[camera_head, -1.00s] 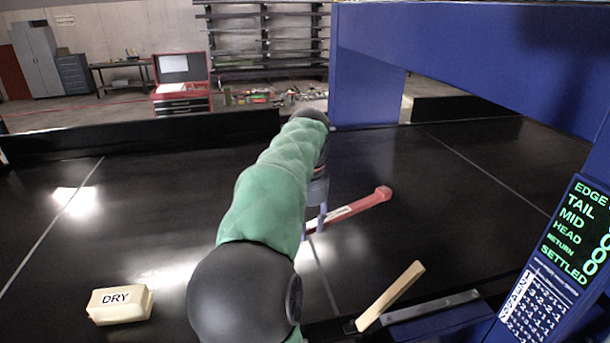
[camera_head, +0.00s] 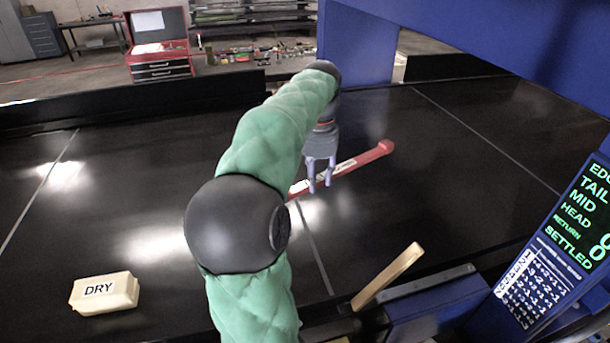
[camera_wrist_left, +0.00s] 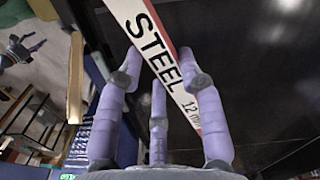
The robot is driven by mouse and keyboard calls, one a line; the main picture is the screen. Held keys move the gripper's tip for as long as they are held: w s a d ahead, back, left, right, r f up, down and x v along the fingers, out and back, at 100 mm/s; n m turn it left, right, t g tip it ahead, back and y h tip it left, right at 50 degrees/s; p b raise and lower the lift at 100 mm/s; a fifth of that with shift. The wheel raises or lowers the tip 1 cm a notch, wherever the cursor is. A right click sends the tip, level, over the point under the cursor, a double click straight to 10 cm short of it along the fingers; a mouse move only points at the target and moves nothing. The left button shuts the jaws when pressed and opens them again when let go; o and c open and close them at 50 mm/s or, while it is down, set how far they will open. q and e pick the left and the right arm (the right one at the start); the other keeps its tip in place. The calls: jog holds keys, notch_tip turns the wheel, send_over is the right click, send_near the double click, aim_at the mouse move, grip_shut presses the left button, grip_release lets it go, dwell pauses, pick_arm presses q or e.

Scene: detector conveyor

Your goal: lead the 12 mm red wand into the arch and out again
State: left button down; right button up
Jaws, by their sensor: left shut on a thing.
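The red wand (camera_head: 350,165) has a white label and a thicker red end at the right. Its label reads STEEL 12 mm in the left wrist view (camera_wrist_left: 158,48). My left gripper (camera_head: 320,188) is shut on the wand near its label and holds it above the black belt; its fingers surround the wand in the wrist view (camera_wrist_left: 160,65). My green-sleeved left arm hides the wand's near end. The blue arch (camera_head: 358,45) stands at the right, and the wand's red end lies in front of its far upright.
A cream block marked DRY (camera_head: 104,293) lies on the belt (camera_head: 150,200) at front left. A wooden bar (camera_head: 388,276) slants up near the front rail. A display panel (camera_head: 560,240) stands at front right. The belt around the wand is otherwise clear.

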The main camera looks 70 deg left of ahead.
aim_at(297, 185)
pick_arm(q)
jog(key=w+d+p, duration=0.3)
jog(key=w+p, duration=1.4)
jog(key=w, duration=1.8)
jog(key=s+a+b, duration=0.1)
jog(key=s+b, duration=0.5)
jog(key=s, duration=0.7)
jog(key=s+a+b, duration=0.1)
jog(key=s+b, duration=0.5)
jog(key=s, duration=0.7)
jog(key=s+a+b, duration=0.1)
jog(key=s+b, duration=0.5)
jog(key=s, duration=0.7)
jog(key=shift+s+a, duration=0.1)
jog(key=shift+a, duration=0.1)
jog(key=shift+s+b, duration=0.3)
jog(key=shift+s, duration=0.1)
jog(key=shift+r, duration=0.15)
